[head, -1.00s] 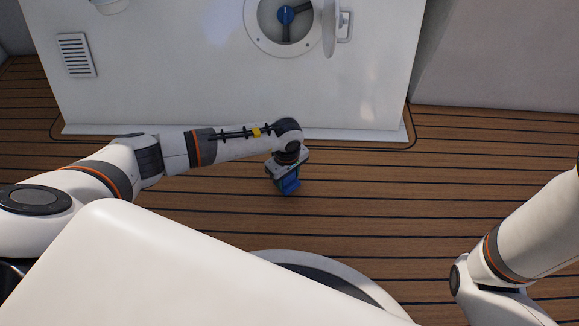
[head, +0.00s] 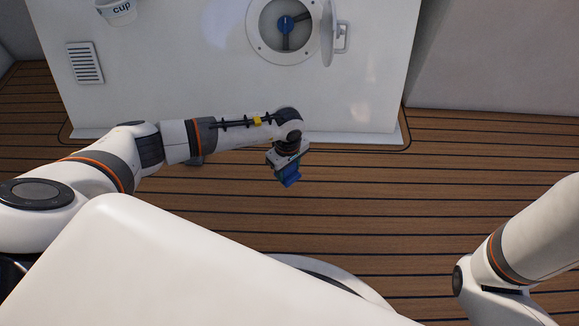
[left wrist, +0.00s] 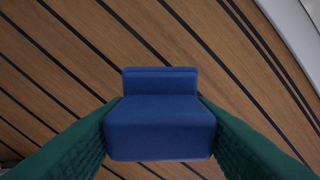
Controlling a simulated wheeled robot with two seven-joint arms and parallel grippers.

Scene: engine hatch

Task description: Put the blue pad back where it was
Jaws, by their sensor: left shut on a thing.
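The blue pad (head: 290,178) is held by my left gripper (head: 288,166), over the wooden floor in front of the white cabinet. In the left wrist view the blue pad (left wrist: 160,125) sits between two green fingers that press on its sides. The pad shows a thicker near block and a thinner raised part behind it. In the head view the wrist hides part of the gripper. My right arm (head: 510,250) shows at the lower right, but its gripper is outside the view.
The white cabinet (head: 170,80) has an open round hatch with a blue-handled valve (head: 286,25) inside. The hatch door (head: 329,27) stands open to its right. The plank floor (head: 430,190) at the right is clear.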

